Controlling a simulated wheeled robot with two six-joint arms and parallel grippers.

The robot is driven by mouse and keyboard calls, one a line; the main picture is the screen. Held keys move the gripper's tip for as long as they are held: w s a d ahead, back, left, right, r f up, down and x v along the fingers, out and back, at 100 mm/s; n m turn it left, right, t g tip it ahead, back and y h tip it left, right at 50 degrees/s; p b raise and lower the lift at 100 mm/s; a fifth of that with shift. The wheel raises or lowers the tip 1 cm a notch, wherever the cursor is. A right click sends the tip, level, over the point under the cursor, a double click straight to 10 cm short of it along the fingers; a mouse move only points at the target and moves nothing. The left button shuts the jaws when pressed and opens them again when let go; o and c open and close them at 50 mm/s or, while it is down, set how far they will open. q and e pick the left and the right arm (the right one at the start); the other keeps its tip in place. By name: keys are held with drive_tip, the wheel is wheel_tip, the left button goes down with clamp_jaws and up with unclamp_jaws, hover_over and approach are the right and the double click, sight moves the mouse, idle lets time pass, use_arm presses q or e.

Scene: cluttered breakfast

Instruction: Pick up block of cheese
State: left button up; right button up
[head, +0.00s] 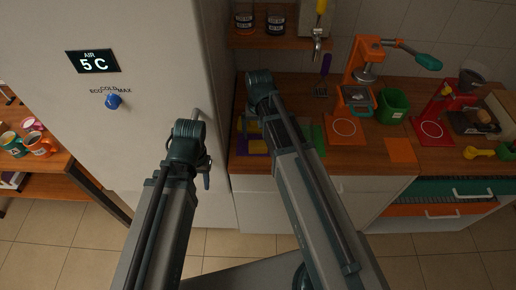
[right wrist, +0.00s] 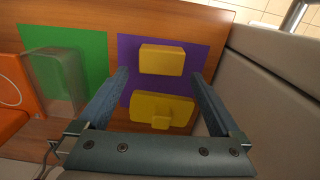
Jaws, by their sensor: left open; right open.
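In the right wrist view, a plain yellow block (right wrist: 162,60), which looks like the cheese, lies on a purple mat (right wrist: 201,50). A second, wider yellow piece (right wrist: 140,107) with a small knob-like part lies nearer the camera. My right gripper (right wrist: 160,75) is open, with one finger to each side of the yellow pieces; it holds nothing, and contact cannot be told. In the head view, the right arm reaches over the counter and partly hides the purple mat (head: 256,148). My left gripper (head: 190,140) is in front of the fridge, its fingers mostly hidden.
The fridge (head: 150,60) stands directly left of the counter, and its grey side borders the mat in the right wrist view (right wrist: 275,80). A green mat (right wrist: 85,45) and a translucent upright object (right wrist: 55,75) are to the left. An orange press (head: 362,62) and green bin (head: 392,105) stand farther right.

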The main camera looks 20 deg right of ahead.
sight(258, 144)
wheel_tip(258, 144, down, 5)
drive_tip(key=b, duration=0.4)
drive_tip(key=shift+a+r, duration=0.1)
drive_tip(key=shift+r, duration=0.1)
drive_tip(key=c, duration=1.2)
